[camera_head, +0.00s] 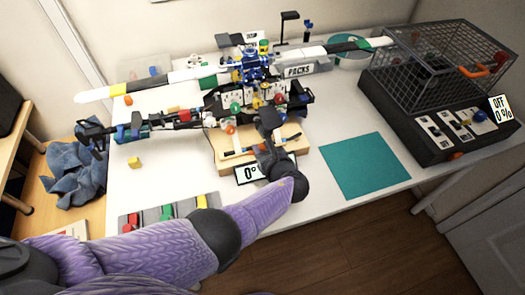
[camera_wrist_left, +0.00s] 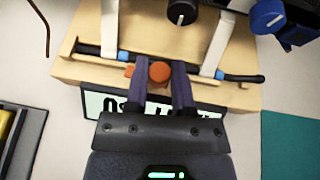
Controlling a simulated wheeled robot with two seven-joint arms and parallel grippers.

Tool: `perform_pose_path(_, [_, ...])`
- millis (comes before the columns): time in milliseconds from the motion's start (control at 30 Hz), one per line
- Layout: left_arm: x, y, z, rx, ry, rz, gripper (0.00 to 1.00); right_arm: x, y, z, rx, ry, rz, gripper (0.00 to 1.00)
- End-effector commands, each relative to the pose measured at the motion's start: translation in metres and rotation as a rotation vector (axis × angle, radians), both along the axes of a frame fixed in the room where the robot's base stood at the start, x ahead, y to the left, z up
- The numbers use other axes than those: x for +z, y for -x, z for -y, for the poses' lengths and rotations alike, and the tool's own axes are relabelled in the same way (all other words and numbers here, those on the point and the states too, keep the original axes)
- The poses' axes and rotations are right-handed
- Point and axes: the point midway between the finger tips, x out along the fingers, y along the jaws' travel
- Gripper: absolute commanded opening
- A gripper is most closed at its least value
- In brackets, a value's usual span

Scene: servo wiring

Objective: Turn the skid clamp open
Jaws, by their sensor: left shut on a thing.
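The skid clamp shows in the left wrist view as an orange round knob (camera_wrist_left: 160,72) with a small orange tab to its left. It sits at a dark skid tube (camera_wrist_left: 240,77) with blue bands, on a wooden block (camera_wrist_left: 75,70). My left gripper (camera_head: 262,149) reaches over this block in the head view and hides most of the clamp there. In the left wrist view its two fingers stand on either side of the knob, shut on it. The model helicopter (camera_head: 255,75) stands above the block. My right gripper is not in view.
A small display (camera_head: 250,174) is on the block's front. A teal mat (camera_head: 363,165) lies to the right, before a wire cage (camera_head: 440,65) on a black base. A grey tray (camera_head: 130,222) with coloured pieces is at the front left.

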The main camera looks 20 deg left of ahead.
Motion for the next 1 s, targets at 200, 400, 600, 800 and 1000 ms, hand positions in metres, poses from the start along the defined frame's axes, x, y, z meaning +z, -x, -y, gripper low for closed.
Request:
perform_pose_path(200, [-0.0009, -0.0013, 0.0006, 0.075, 0.000, 0.002, 0.00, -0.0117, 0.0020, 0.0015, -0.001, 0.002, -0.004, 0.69])
perform_pose_path(400, [0.0008, -0.0014, 0.0008, 0.104, 0.000, 0.002, 0.00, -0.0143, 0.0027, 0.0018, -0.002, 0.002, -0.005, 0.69])
perform_pose_path(600, [0.0016, -0.0013, 0.0009, 0.110, 0.000, 0.002, 0.00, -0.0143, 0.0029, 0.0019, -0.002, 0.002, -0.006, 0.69])
perform_pose_path(800, [0.0016, -0.0013, 0.0009, 0.110, 0.000, 0.002, 0.00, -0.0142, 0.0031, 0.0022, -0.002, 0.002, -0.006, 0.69])
perform_pose_path(1000, [0.0012, -0.0010, 0.0008, 0.110, 0.000, 0.001, 0.66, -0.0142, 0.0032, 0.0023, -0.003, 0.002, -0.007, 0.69])
